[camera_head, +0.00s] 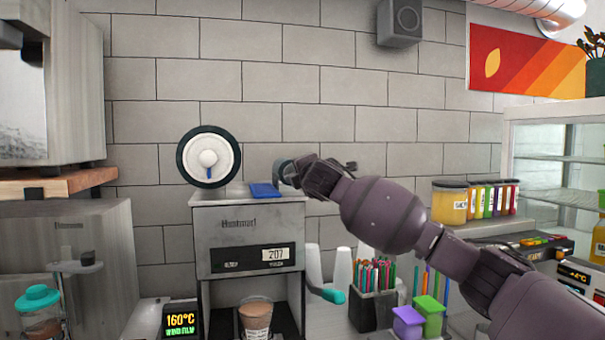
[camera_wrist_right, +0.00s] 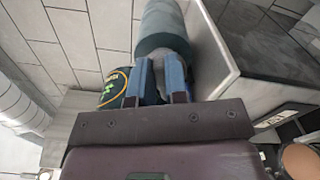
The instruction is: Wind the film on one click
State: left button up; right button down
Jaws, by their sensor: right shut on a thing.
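The cup sealer (camera_head: 232,222) is a grey box with a display reading 207. A film reel (camera_head: 225,158) with a white face and dark rim stands above its left side. A dark teal roller (camera_head: 281,168) sits at the top right; it fills the top of the right wrist view (camera_wrist_right: 165,28). My right gripper (camera_head: 296,173) is at this roller's near end. In the wrist view its blue-grey fingers (camera_wrist_right: 160,72) are shut on a grey knob (camera_wrist_right: 158,57) at the roller's end, mostly hidden between them. My left gripper is not in view.
A blue piece (camera_head: 265,190) lies on the sealer's top. A filled cup (camera_head: 256,315) stands in its lower bay. A small display (camera_head: 180,319) reads 160°C and WIND FILM. A straw holder (camera_head: 372,308) and purple and green boxes (camera_head: 408,322) stand below my right arm.

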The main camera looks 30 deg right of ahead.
jog(key=shift+f+m+b, duration=0.2)
jog(key=shift+f+m, duration=0.15)
jog(key=shift+m, duration=1.3)
jog(key=shift+f+m+b, duration=0.2)
jog(key=shift+f+m, duration=0.15)
jog(key=shift+m, duration=1.35)
jog(key=shift+f+m+b, duration=0.2)
jog(key=shift+f+m, duration=0.15)
jog(key=shift+m, duration=1.3)
jog(key=c, duration=1.1)
grip_release()
jog(key=shift+c, duration=0.2)
jog(key=shift+r, duration=0.1)
jog(key=b+v, duration=0.2)
jog(key=v, duration=0.9)
jog(key=shift+w, duration=0.1)
